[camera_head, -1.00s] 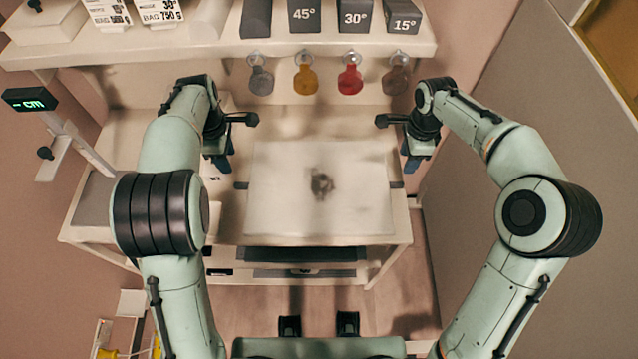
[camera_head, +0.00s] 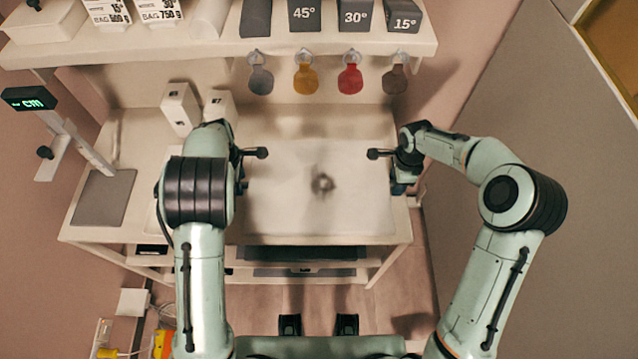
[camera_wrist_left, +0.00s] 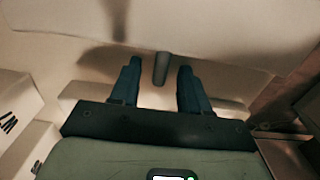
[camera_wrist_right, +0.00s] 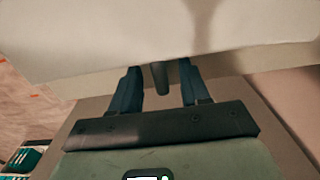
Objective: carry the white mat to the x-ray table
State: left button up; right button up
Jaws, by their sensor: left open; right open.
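The white mat (camera_head: 285,205) lies flat on a pale bench, with a dark round smudge near its middle. My left gripper (camera_wrist_left: 158,82) is open at the mat's left edge; in the left wrist view a dark handle tab (camera_wrist_left: 162,68) lies between its fingers, with gaps on both sides. My right gripper (camera_wrist_right: 159,84) is open at the mat's right edge; in the right wrist view another dark tab (camera_wrist_right: 160,78) lies between its fingers. In the head view my wrists partly hide both fingertips and tabs. I cannot make out an x-ray table.
The bench (camera_head: 85,228) holds a grey pad (camera_head: 104,197) at left and white boxes (camera_head: 180,108) behind. A shelf (camera_head: 330,47) with angle blocks and hanging coloured tags runs above the back. A grey panel (camera_head: 520,120) stands at right. Open floor shows in front.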

pick_arm(q)
grip_shut()
pick_arm(e)
grip_shut()
